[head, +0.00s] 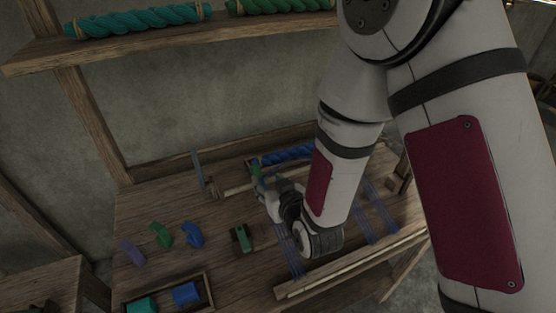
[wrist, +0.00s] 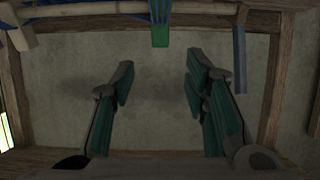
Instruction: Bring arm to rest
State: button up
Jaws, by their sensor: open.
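My arm reaches down from the upper right in the head view and covers part of the wooden loom. My gripper (head: 258,174) is over the loom's left part and points toward the back wall. In the wrist view my gripper (wrist: 160,70) is open, its two teal-padded fingers wide apart with only the grey wall between them. A green and blue piece (wrist: 160,30) shows at the top, beyond the fingertips. The loom's blue threads (head: 290,252) run beside my wrist, and more blue threads (head: 376,212) show on its right.
Purple (head: 132,252), green (head: 160,234) and blue (head: 192,235) pieces lie on the wooden table (head: 150,205). A small green-topped block (head: 240,239) sits near my wrist. A tray (head: 208,288) holds teal and blue pieces. A shelf (head: 40,60) with rope coils is above.

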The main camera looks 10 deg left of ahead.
jog(key=d+r+m+g+h, duration=0.25)
jog(key=d+r+h, duration=0.25)
jog(key=d+r, duration=1.15)
jog(key=s+d+r+m+g+h, duration=0.1)
jog(key=s+d+r+m, duration=0.1)
jog(key=s+d, duration=0.5)
jog(key=s+d+r+m+g+h, duration=0.1)
jog(key=s+d+r, duration=0.4)
jog(key=s, duration=1)
jog(key=shift+s+d+m+g, duration=0.15)
jog(key=shift+d+m+g, duration=0.55)
jog(key=shift+d, duration=0.4)
